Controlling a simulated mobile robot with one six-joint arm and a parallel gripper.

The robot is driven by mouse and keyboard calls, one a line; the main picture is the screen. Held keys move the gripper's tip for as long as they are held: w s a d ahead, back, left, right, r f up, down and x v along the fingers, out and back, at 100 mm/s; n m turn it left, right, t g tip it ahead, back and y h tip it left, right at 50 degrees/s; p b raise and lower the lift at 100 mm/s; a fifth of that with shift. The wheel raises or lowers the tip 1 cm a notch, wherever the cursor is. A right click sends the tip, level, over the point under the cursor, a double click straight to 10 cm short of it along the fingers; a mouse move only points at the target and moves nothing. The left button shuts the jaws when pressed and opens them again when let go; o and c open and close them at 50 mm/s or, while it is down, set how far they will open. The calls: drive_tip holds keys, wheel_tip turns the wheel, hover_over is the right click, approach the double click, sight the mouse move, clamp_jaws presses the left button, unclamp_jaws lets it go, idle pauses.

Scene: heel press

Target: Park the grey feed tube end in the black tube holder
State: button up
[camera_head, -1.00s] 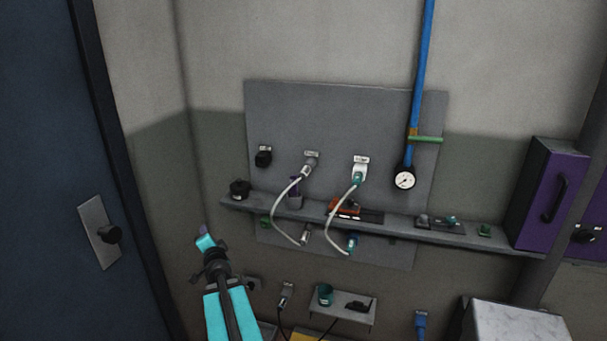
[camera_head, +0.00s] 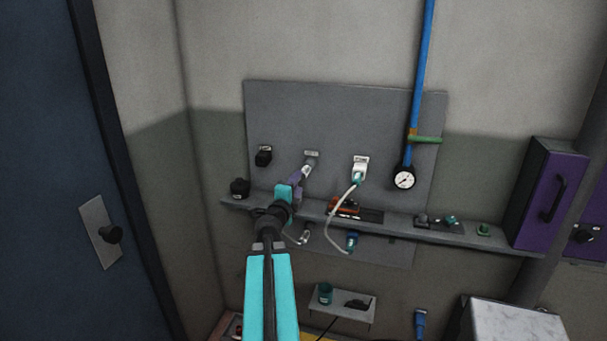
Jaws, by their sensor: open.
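The grey feed tube's upper end (camera_head: 307,171) is at the grey labelled port (camera_head: 312,157) on the wall panel. My gripper (camera_head: 304,178) is open, with its purple fingers at this tube end; I cannot tell if they touch it. My arm hides most of the tube. The tube's lower end (camera_head: 305,236) shows at a grey fitting below the shelf. A black block-like holder (camera_head: 263,157) with a label above it is on the panel, left of the grey port. It looks empty.
A second pale tube (camera_head: 343,206) hangs from a white port (camera_head: 360,167) to the right. A shelf (camera_head: 390,228) carries small parts and a black knob-like item (camera_head: 240,188). A gauge (camera_head: 404,180) hangs on a blue pipe (camera_head: 422,70). The panel between holder and grey port is clear.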

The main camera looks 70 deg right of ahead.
sight(305, 173)
drive_tip(key=shift+d, duration=0.1)
idle(0.3)
drive_tip(key=shift+w+d, duration=0.15)
drive_tip(key=shift+d, duration=2.05)
drive_tip(key=shift+w+d, duration=0.1)
drive_tip(key=shift+d, duration=2.1)
drive_tip(key=shift+p, duration=0.45)
clamp_jaws()
drive_tip(key=shift+a, duration=0.2)
